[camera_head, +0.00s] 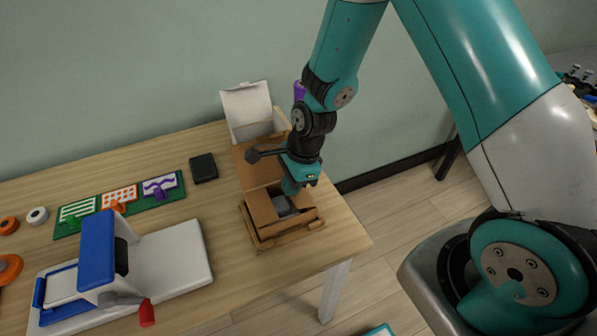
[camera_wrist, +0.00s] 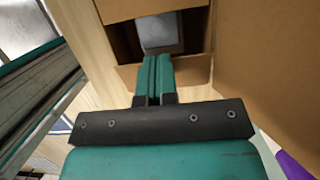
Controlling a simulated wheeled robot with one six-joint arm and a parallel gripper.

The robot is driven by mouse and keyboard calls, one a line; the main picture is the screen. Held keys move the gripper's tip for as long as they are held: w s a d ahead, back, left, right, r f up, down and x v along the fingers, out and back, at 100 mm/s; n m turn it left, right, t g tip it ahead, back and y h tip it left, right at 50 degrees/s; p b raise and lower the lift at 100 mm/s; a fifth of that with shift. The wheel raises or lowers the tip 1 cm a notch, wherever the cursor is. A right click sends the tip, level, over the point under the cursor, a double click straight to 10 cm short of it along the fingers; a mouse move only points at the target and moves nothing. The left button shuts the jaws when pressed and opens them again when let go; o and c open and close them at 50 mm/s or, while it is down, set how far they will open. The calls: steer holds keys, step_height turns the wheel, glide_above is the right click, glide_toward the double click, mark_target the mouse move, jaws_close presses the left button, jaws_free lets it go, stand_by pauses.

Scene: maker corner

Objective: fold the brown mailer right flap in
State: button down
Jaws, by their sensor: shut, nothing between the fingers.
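The brown mailer (camera_head: 268,211) stands open near the table's right end, its lid raised at the back. A grey item (camera_head: 284,206) lies inside it and also shows in the wrist view (camera_wrist: 160,33). My gripper (camera_head: 291,190) is over the mailer's rear right part, pointing down. In the wrist view my gripper (camera_wrist: 157,62) is shut and empty, its fingertips at the opening beside a brown cardboard panel (camera_wrist: 270,60). Cardboard panels cover part of the opening. I cannot tell for sure which panel is the right flap, or whether my fingers touch it.
A white open box (camera_head: 247,108) stands behind the mailer. A black square item (camera_head: 203,168) and a green board with stamps (camera_head: 120,200) lie to the left. A white and blue press (camera_head: 170,262) fills the front left. The table (camera_head: 345,238) ends just right of the mailer.

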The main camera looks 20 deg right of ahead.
steer(key=shift+a+f+h, duration=0.4)
steer(key=shift+h, duration=0.6)
steer(key=shift+f, duration=0.15)
steer(key=shift+a+f, duration=0.1)
steer(key=shift+f, duration=0.05)
steer(key=shift+d+r+p, duration=0.45)
steer(key=shift+d+p, duration=0.15)
steer(key=shift+d, duration=0.15)
step_height(320, 180, up, 13)
steer(key=p, duration=0.2)
steer(key=s+a+r+n+y, duration=0.3)
steer(key=s+r+n, duration=1.4)
steer(key=n, duration=0.8)
steer(key=shift+s+a+r, duration=0.3)
steer(key=shift+s+a, duration=0.1)
steer(key=shift+s, duration=0.45)
